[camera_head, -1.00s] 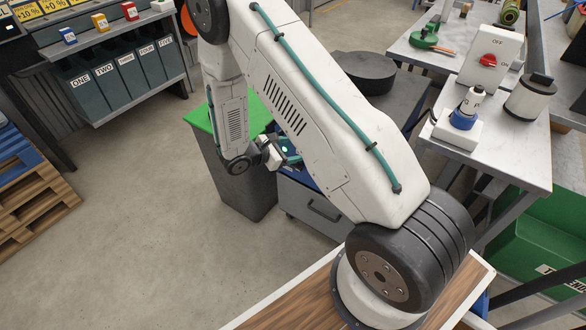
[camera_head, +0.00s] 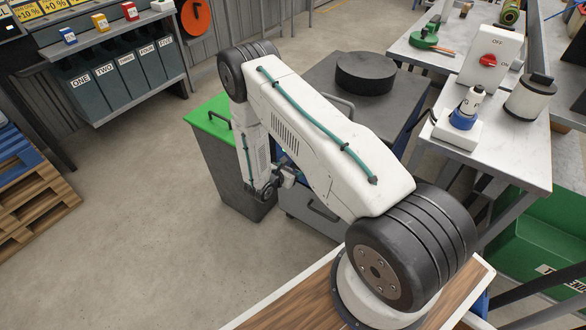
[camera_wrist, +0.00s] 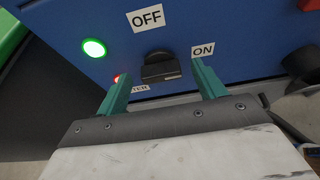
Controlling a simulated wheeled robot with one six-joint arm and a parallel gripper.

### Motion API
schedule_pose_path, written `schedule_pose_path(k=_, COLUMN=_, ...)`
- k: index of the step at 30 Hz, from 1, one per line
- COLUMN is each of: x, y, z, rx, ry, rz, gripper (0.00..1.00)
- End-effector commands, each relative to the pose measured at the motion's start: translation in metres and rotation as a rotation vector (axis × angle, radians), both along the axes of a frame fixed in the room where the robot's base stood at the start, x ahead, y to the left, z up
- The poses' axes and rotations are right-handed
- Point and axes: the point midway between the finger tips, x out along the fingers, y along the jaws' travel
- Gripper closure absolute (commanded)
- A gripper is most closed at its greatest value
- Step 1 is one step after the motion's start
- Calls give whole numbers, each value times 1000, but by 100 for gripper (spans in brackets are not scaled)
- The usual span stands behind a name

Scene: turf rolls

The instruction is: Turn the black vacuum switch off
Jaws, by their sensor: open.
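A black switch knob (camera_wrist: 160,67) sits on a blue panel (camera_wrist: 110,45) in the wrist view. An OFF label (camera_wrist: 145,18) is above it and an ON label (camera_wrist: 203,50) is at its right. The knob looks wide and lies roughly crosswise; its exact setting is hard to tell. My gripper (camera_wrist: 161,74) is open, with one teal finger on each side of the knob. I cannot tell if either finger touches it. In the head view my arm hides most of the panel and the gripper.
A green lamp (camera_wrist: 94,48) glows left of the knob, and a red light (camera_wrist: 119,78) shows by the left finger. A black knob (camera_wrist: 298,61) is at the panel's right. A green-lidded bin (camera_head: 228,165) stands beside the grey cabinet (camera_head: 345,105). A red switch (camera_head: 488,60) is on the bench.

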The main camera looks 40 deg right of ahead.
Motion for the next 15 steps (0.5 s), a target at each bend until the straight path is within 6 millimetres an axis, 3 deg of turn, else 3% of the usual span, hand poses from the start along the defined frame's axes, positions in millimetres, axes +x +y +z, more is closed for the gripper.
schedule_pose_path(k=10, x=2, y=-6, z=-3, rx=0, ry=1, rz=0, gripper=31)
schedule_pose_path(k=11, x=2, y=-6, z=-3, rx=0, ry=1, rz=0, gripper=34)
schedule_pose_path(k=15, x=2, y=-6, z=-3, rx=0, ry=1, rz=0, gripper=73)
